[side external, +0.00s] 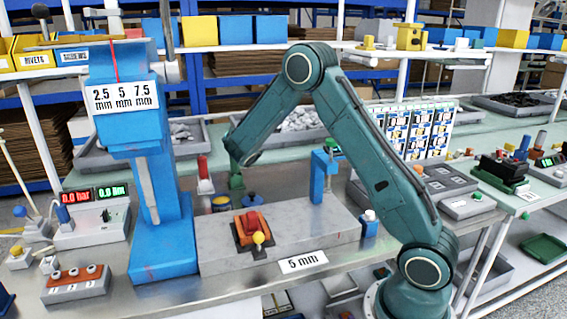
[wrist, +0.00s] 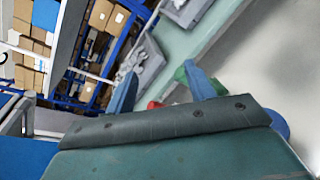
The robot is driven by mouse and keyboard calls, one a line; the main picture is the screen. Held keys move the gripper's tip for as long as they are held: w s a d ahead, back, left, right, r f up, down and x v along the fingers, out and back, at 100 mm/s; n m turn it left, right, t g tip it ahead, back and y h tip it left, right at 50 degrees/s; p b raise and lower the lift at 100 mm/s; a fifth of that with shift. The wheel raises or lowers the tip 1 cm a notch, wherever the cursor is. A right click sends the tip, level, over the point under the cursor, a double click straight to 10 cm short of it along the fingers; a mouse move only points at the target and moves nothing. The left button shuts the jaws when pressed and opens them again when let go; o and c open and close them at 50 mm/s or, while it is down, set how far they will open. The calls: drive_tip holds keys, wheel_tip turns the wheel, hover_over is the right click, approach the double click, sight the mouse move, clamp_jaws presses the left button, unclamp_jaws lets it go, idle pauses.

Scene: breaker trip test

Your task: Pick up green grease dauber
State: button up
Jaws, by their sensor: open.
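A small green piece, which looks like the green grease dauber (side external: 236,181), stands directly below the end of my arm in the side view. Its lower part is hard to make out there. In the wrist view a green piece (wrist: 181,75) shows beside the right fingertip, partly hidden by it. My gripper (wrist: 160,88) is open, its two blue fingers apart with nothing held. In the side view my gripper (side external: 240,158) points down just above the green piece; whether they touch I cannot tell.
A tall blue press (side external: 160,240) stands at left.

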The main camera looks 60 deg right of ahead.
sight(235, 169)
drive_tip(key=w+d+f+n+t, duration=0.2)
drive_tip(key=w+f+n, duration=0.1)
drive_tip(key=f+n, duration=0.5)
drive_tip(key=shift+w+d+f+n+t+h, duration=0.2)
drive_tip(key=shift+w+f+n+t+h, duration=0.2)
drive_tip(key=shift+n, duration=0.2)
drive_tip(key=shift+x, duration=2.45)
drive_tip(key=shift+c, duration=0.4)
drive_tip(key=c, duration=1)
